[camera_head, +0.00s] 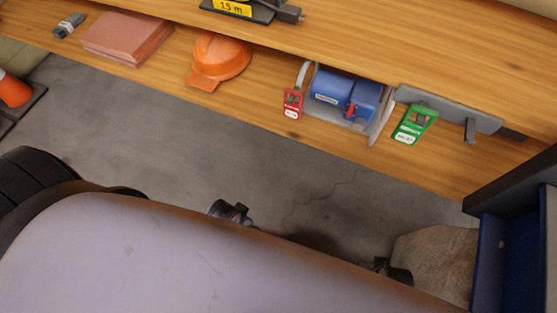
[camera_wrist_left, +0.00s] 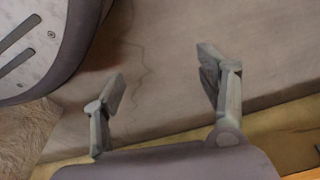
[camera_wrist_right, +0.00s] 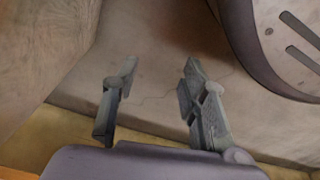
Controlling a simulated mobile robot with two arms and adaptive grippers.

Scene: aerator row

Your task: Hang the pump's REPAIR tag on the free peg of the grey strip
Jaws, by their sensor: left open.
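The blue pump (camera_head: 345,95) sits in a grey carrying frame on the wooden shelf. A red tag (camera_head: 292,103) hangs at the left side of this frame; its lettering is too small to read. The grey strip (camera_head: 450,109) is to the right of the pump. A green tag (camera_head: 414,124) hangs at its left part, and a bare peg (camera_head: 470,131) sticks out at its right part. My left gripper (camera_wrist_left: 162,82) is open and empty over the floor. My right gripper (camera_wrist_right: 158,80) is also open and empty. Both are well apart from the tags.
An orange hard hat (camera_head: 219,58) and a reddish-brown stack (camera_head: 128,37) lie on the shelf to the left. A black item with a yellow label (camera_head: 232,8) is above. A dark blue cabinet (camera_head: 510,245) stands at the right. The grey floor (camera_head: 180,140) before the shelf is clear.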

